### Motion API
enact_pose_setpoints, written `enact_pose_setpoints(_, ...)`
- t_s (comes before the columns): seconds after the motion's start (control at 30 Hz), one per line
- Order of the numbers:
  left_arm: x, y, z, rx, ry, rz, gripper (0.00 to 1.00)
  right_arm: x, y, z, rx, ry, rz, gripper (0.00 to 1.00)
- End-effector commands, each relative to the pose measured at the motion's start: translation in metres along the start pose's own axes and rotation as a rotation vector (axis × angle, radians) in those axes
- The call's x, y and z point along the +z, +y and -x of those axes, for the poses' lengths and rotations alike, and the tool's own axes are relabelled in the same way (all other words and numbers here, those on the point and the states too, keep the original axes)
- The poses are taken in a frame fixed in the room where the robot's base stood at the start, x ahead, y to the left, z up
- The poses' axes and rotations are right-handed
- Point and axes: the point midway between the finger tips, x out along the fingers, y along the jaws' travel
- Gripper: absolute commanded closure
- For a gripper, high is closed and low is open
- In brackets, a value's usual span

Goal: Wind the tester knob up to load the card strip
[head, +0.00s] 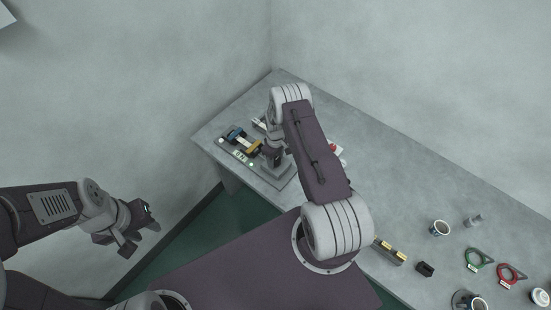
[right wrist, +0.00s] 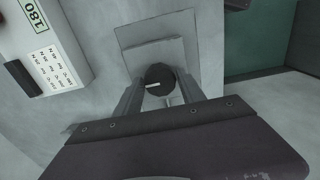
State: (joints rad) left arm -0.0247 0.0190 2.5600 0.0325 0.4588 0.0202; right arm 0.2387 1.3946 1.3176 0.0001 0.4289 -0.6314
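The tester (head: 241,143) stands at the far left end of the table, with blue and yellow parts on a grey base. My right gripper (head: 275,157) reaches down at its right side. In the right wrist view a dark round knob (right wrist: 160,77) with a white mark lies between the tips of the right gripper (right wrist: 161,84). The fingers are close along both sides of it; whether they press on it I cannot tell. My left gripper (head: 142,238) is open and empty, off the table at the left. I cannot make out the card strip; my right arm hides part of the tester.
The table's middle back is clear.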

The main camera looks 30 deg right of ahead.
Motion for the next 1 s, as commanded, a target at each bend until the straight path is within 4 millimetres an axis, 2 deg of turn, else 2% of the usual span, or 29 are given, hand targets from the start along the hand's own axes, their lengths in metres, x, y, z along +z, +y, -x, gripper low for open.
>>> enact_pose_setpoints(0.03, 0.000, 0.000, 0.000, 0.000, 0.000, 0.000, 0.64, 0.000, 0.000, 0.000, 0.000, 0.000, 0.000, 0.71)
enact_pose_setpoints(0.13, 0.000, 0.000, 0.000, 0.000, 0.000, 0.000, 0.64, 0.000, 0.000, 0.000, 0.000, 0.000, 0.000, 0.99)
enact_pose_setpoints(0.17, 0.000, 0.000, 0.000, 0.000, 0.000, 0.000, 0.64, 0.000, 0.000, 0.000, 0.000, 0.000, 0.000, 1.00)
enact_pose_setpoints(0.53, 0.001, 0.000, -0.013, 0.000, 0.000, 0.000, 0.64, 0.000, 0.000, -0.002, 0.000, 0.000, -0.090, 1.00)
enact_pose_setpoints(1.0, 0.005, -0.001, -0.049, 0.000, 0.000, 0.000, 0.64, 0.000, 0.000, -0.003, 0.000, -0.001, -0.471, 1.00)
